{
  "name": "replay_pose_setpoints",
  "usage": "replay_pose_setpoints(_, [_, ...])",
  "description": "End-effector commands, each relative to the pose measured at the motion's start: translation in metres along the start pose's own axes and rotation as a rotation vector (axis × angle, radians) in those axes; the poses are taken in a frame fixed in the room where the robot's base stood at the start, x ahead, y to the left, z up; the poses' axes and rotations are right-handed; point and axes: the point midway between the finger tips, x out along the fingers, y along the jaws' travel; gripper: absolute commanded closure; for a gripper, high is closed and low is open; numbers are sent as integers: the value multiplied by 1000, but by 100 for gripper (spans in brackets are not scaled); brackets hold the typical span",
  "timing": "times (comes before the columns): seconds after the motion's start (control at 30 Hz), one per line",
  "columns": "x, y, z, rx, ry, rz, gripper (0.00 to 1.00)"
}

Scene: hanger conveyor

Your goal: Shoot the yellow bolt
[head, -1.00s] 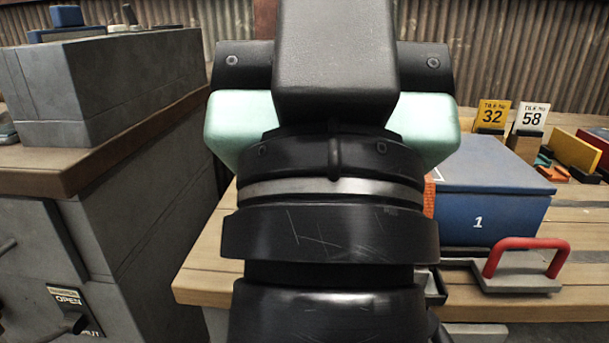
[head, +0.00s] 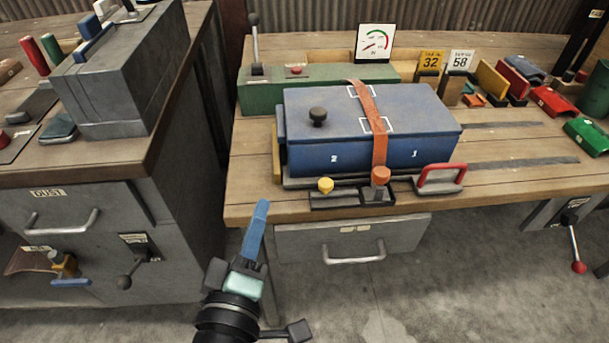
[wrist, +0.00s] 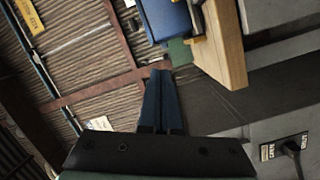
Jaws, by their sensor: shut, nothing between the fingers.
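The yellow knob (head: 325,185) of a bolt stands on a low black slide plate (head: 335,201) at the bench's front edge, before the blue box (head: 310,155). An orange strap (head: 374,120) crosses the box and runs down towards the orange knob. My gripper (head: 262,204) is shut and empty, its blue fingers pointing up, left of the yellow knob and apart from it.
A red handle (head: 441,177) stands at the plate's right. The wooden bench (head: 240,195) has a drawer (head: 350,240) below. A grey cabinet (head: 95,240) stands left, with a gap between. A green base with a lever (head: 254,45) is behind the box. Floor in front is clear.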

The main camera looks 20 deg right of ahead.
Motion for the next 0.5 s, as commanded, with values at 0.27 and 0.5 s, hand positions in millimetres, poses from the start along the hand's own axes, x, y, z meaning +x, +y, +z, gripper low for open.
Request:
replay_pose_setpoints(0.27, [-34, -25, 37, -325, -86, -29, 100])
replay_pose_setpoints(0.5, [-37, -28, 42, -362, -93, -28, 100])
